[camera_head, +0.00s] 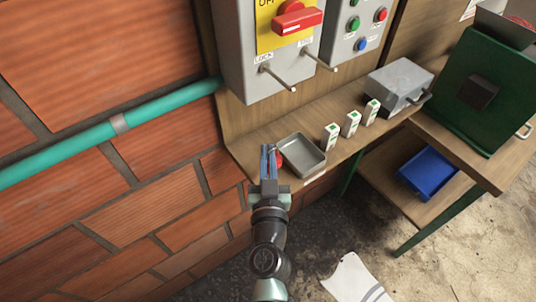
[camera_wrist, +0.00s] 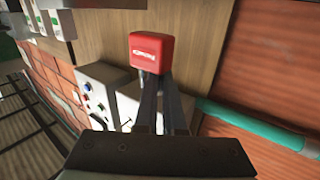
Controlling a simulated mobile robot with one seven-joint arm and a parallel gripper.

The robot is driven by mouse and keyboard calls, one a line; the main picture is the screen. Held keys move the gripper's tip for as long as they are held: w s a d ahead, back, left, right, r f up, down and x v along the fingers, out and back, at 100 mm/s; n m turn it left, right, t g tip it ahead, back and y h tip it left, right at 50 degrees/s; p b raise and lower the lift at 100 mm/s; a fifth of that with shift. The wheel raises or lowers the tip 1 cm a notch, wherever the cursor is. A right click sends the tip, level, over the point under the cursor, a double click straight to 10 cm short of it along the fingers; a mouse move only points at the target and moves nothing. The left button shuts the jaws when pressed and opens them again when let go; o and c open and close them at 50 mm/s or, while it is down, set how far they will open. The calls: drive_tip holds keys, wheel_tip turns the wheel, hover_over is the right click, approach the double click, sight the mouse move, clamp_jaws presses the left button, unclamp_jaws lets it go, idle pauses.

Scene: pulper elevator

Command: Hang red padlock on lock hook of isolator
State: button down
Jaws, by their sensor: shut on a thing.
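The red padlock (camera_wrist: 152,50) is held at the fingertips of my gripper (camera_wrist: 160,82) in the wrist view; its shackle is mostly hidden by the fingers. In the head view, only a bit of the padlock (camera_head: 279,160) shows beside my gripper (camera_head: 269,150), which is over the left edge of a grey metal tray. The grey isolator (camera_head: 237,62) is on the wooden backboard above, with a red handle on a yellow plate. Its lock hook (camera_head: 279,77), a thin metal peg marked LOCK, sticks out below the plate and is bare. My gripper is below the hook, apart from it.
A second peg (camera_head: 320,61) sticks out right of the lock hook. The metal tray (camera_head: 314,165), several small white boxes and a grey case (camera_head: 400,84) stand on the wooden shelf. A teal pipe (camera_head: 75,147) runs along the brick wall left.

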wheel_tip(320, 180, up, 13)
drive_tip(key=p, duration=1.1)
drive_tip(key=shift+r, duration=0.1)
drive_tip(key=s+f+b, duration=0.8)
drive_tip(key=s+f, duration=0.8)
drive_tip(key=f, duration=0.5)
drive_tip(key=shift+s+d+h+b, duration=0.3)
drive_tip(key=shift+s+d+b, duration=0.05)
drive_tip(key=shift+d+b, duration=0.05)
